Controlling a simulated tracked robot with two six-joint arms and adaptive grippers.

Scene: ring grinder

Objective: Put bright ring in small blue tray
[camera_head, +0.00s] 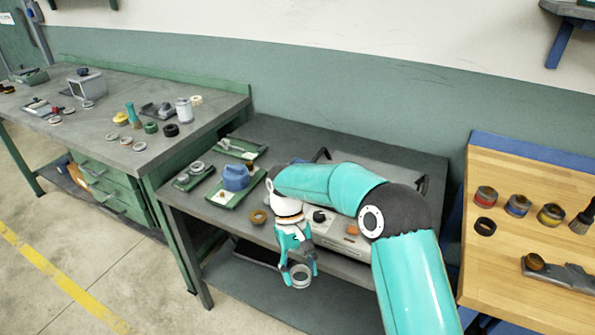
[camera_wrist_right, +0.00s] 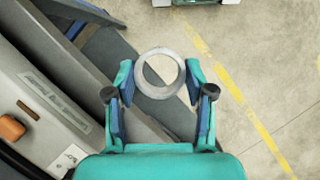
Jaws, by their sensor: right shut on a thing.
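The bright ring (camera_head: 301,285) is a plain silvery ring, held between the fingertips of my right gripper (camera_head: 298,268). In the right wrist view the ring (camera_wrist_right: 139,76) sits between the two fingertips of my right gripper (camera_wrist_right: 160,82), with the floor showing through its hole. The gripper is in the air in front of the middle bench's front edge. I cannot make out a clearly blue tray. Small dark green trays stand on the middle bench: one with rings (camera_head: 183,187), one with a blue block (camera_head: 235,177), one farther back (camera_head: 262,149). My left gripper is out of view.
A grey machine (camera_head: 340,237) stands on the middle bench behind my right arm. A brown ring (camera_head: 258,217) lies left of the gripper. The left bench (camera_head: 110,103) holds several rings and tools. A wooden bench (camera_head: 500,270) with jars is at right. A lower shelf (camera_head: 250,293) lies below.

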